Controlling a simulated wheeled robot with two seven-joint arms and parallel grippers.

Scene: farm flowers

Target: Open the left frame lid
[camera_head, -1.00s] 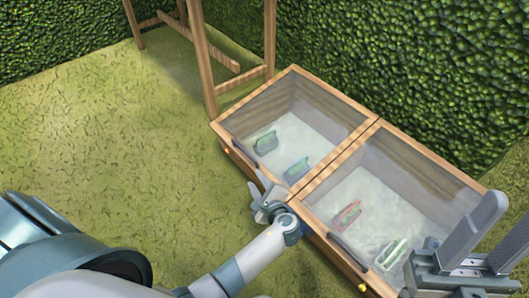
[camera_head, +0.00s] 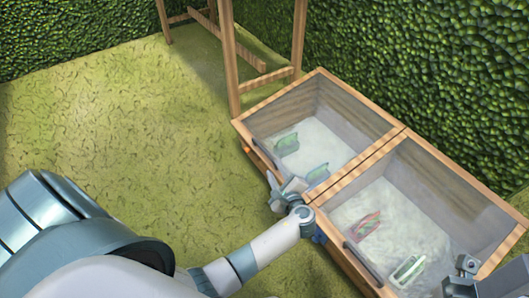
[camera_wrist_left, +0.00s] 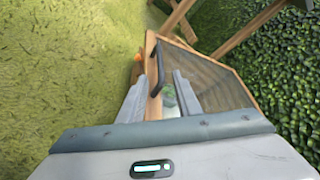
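The wooden frame box (camera_head: 318,198) has two glazed lids side by side. The left frame lid (camera_head: 325,135) looks shut, lying flat on the box. Its dark handle shows at the front edge in the left wrist view (camera_wrist_left: 158,76); in the head view it is small. My left gripper (camera_head: 282,190) is near the front edge, close to the divider between the lids. In the left wrist view its fingers (camera_wrist_left: 160,98) are apart, with the handle ahead between them, not gripped. My right gripper (camera_head: 488,272) is only partly in view at the lower right corner; its fingers are unclear.
The right lid has a dark handle (camera_head: 363,262) on its front edge. Several small coloured items lie inside the box. A wooden stand (camera_head: 229,60) is behind the box's left end. Hedges (camera_head: 420,70) close off the back. Open grass (camera_head: 130,130) lies to the left.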

